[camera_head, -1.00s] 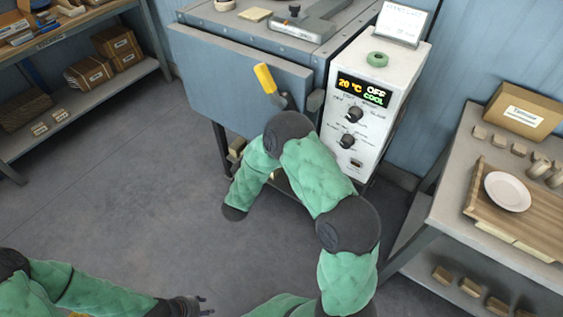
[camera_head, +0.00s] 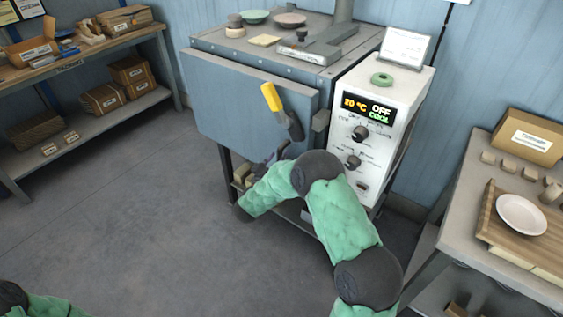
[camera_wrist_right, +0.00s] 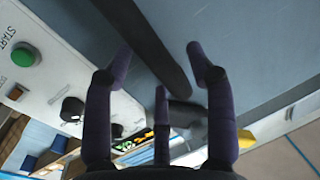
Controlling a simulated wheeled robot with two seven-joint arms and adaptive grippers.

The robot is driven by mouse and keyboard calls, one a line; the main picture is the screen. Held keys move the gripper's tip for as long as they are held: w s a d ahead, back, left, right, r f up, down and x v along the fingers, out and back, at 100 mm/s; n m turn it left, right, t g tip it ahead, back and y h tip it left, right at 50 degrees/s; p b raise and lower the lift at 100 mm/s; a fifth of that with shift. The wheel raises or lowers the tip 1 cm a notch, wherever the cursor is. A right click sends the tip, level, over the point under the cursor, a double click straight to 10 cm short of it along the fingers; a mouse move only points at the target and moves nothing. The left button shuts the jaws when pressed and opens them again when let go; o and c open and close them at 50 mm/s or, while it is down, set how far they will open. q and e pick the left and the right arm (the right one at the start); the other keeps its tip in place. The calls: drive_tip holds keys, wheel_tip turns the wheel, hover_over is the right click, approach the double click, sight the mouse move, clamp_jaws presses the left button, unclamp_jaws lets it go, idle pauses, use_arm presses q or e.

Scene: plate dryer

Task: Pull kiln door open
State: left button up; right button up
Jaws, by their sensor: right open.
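The kiln door (camera_head: 235,105) is a grey-blue panel on the front of the kiln and looks closed. A yellow grip (camera_head: 271,97) on a dark lever sticks out near its right edge; the yellow part also shows in the right wrist view (camera_wrist_right: 246,138). My right gripper (camera_head: 268,159) is below the lever, mostly hidden by my forearm. In the right wrist view my right gripper (camera_wrist_right: 160,58) is open, with a long dark bar (camera_wrist_right: 150,42) between its fingers in the picture. I cannot tell whether they touch it. My left gripper is out of view.
The white control panel (camera_head: 352,180) with dials stands right of the door. Dishes and a flat tool lie on the kiln top (camera_head: 225,45). A bench (camera_head: 470,215) with a plate is at right, shelves (camera_head: 125,105) at far left.

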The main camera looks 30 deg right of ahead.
drive_tip(key=shift+w+d, duration=0.4)
drive_tip(key=shift+d, duration=0.2)
clamp_jaws()
